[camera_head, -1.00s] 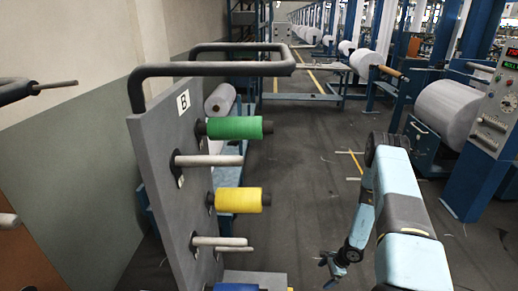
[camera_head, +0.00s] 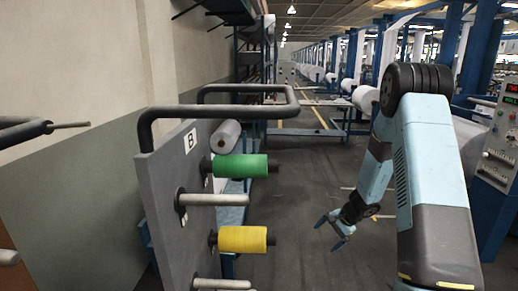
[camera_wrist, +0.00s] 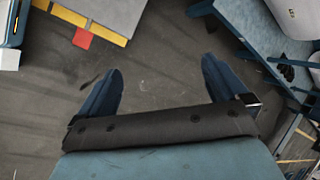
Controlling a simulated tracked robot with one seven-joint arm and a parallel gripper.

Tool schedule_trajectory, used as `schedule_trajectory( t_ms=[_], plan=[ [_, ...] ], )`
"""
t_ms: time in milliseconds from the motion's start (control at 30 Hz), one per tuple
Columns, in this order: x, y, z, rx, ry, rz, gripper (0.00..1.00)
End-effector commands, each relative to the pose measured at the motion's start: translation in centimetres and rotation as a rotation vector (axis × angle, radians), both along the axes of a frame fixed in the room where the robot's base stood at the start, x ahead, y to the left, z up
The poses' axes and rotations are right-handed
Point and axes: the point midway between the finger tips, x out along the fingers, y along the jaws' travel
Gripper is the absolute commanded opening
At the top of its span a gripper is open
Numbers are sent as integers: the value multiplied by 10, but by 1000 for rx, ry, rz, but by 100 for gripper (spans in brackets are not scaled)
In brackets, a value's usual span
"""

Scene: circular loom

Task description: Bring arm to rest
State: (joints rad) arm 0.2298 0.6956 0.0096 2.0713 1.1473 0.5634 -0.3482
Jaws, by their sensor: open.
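My gripper (camera_head: 335,229) hangs from my light blue arm at the right of the head view, over the aisle floor. In the wrist view my gripper (camera_wrist: 160,88) shows two dark blue fingers spread wide apart, with only the grey floor between them. It is open and empty. It is apart from the spool rack and touches nothing that I can see.
A grey rack panel (camera_head: 168,200) marked B stands at left, with a green spool (camera_head: 240,167), a yellow spool (camera_head: 242,239) and bare pegs pointing into the aisle. A control cabinet (camera_head: 500,150) stands at right. The floor (camera_head: 300,190) between is clear.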

Motion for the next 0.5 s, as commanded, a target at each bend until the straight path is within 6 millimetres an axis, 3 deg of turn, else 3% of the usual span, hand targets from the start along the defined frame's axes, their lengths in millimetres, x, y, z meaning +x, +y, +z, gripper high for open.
schedule_trajectory(
  t_ms=[33,100,500],
  plan=[
    [-1,4,21,-8,-22,27,100],
    [-5,9,44,-18,-42,64,100],
    [-46,34,166,-100,-156,267,100]
  ],
)
